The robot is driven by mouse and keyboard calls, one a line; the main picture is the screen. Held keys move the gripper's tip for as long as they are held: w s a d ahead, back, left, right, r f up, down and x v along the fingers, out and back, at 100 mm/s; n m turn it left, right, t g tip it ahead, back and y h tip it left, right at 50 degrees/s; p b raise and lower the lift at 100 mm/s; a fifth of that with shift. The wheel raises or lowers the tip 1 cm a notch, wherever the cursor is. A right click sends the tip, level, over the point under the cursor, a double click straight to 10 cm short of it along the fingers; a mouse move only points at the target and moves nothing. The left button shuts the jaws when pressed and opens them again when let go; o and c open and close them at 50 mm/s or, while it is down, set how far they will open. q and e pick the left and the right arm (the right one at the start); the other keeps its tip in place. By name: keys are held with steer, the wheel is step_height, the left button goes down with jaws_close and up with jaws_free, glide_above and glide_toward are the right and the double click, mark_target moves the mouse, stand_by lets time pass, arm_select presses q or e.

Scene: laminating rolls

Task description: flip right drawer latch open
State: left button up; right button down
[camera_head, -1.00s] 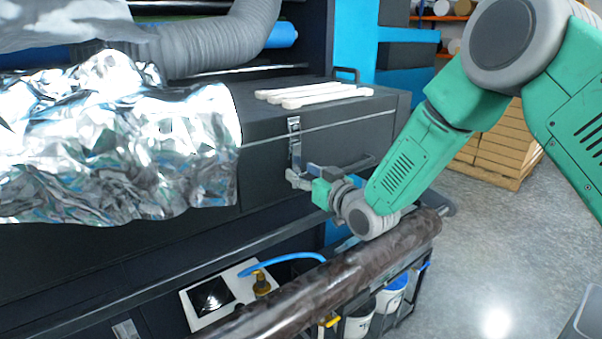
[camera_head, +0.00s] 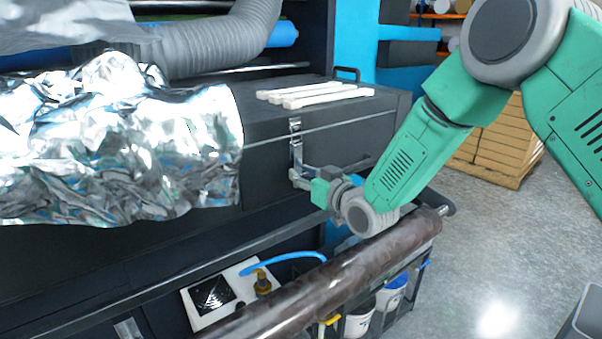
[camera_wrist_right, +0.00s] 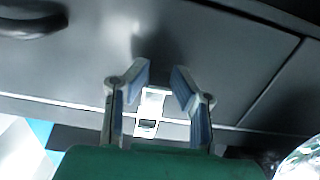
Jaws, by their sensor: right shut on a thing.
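The silver drawer latch (camera_head: 296,135) hangs on the front of the dark drawer box (camera_head: 350,140), just right of the foil. My right gripper (camera_head: 301,176) is at the latch's lower end, its arm coming in from the right. In the right wrist view the gripper's two fingers (camera_wrist_right: 160,79) stand on either side of the bright latch (camera_wrist_right: 151,103), with a gap visible between the tips. The gripper is shut on the latch. The exact contact is hard to see. My left gripper is not in view.
Crumpled silver foil (camera_head: 110,150) covers the machine front at left. White strips (camera_head: 312,95) lie on the box top. A dark roll (camera_head: 340,280) runs below my right gripper, with buckets (camera_head: 390,291) beneath it. Open floor (camera_head: 490,250) lies to the right.

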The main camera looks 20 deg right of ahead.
mark_target(299, 168)
steer(key=r+g+p, duration=0.1)
steer(key=p, duration=0.2)
steer(key=s+r+g+h+p, duration=0.1)
steer(key=g+p, duration=0.1)
steer(key=p, duration=0.1)
steer(key=s+d+r+g+p, duration=0.1)
steer(key=g+p, duration=0.1)
steer(key=p, duration=0.1)
steer(key=shift+r+h, duration=0.1)
steer(key=shift+h, duration=0.3)
steer(key=shift+s+r+g+p, duration=0.15)
steer(key=shift+g+p, duration=0.15)
steer(key=shift+g, duration=0.2)
steer(key=shift+s+d+r+g+h, duration=0.15)
steer(key=shift+g+h, duration=0.1)
steer(key=shift+g, duration=0.15)
steer(key=shift+s+r+g+h, duration=0.15)
steer(key=shift+g+h, duration=0.1)
steer(key=shift+g, duration=0.15)
steer(key=shift+s+d+r+g+h, duration=0.15)
steer(key=shift+r+g+h, duration=0.35)
steer(key=shift+g, duration=0.65)
steer(key=shift+s+a+r+g+h, duration=0.15)
steer(key=shift+r+g+h, duration=0.3)
steer(key=shift+g, duration=0.75)
steer(key=shift+s+d+r+g+h, duration=0.15)
steer(key=shift+r+g+h, duration=0.2)
steer(key=shift+r+g, duration=0.55)
steer(key=shift+f+g, duration=0.25)
